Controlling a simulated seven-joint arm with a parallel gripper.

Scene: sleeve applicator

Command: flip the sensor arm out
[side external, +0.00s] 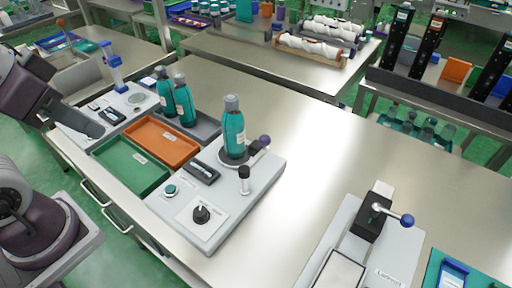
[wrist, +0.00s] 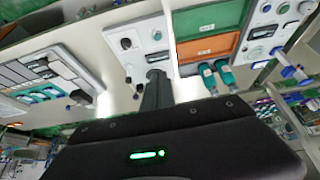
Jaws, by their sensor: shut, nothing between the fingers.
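The sleeve applicator (side external: 225,205) is a pale grey base near the middle of the bench, with a dial, a green button and a small display. A teal bottle (side external: 234,132) stands upright on its round seat. Beside the bottle's foot is a dark block with a purple ball knob (side external: 264,141), which looks like the sensor arm. A black-capped post (side external: 244,178) stands in front. My gripper (side external: 99,130) is at the left, well apart from the applicator. In the wrist view my gripper (wrist: 157,75) is shut and empty, overlapping the applicator's edge (wrist: 145,42) and hiding part of it.
Green (side external: 130,165) and orange (side external: 160,140) trays lie left of the applicator. Two more teal bottles (side external: 184,103) stand behind them. Another device with a blue ball lever (side external: 407,220) is at the right. The bench between (side external: 305,165) is clear.

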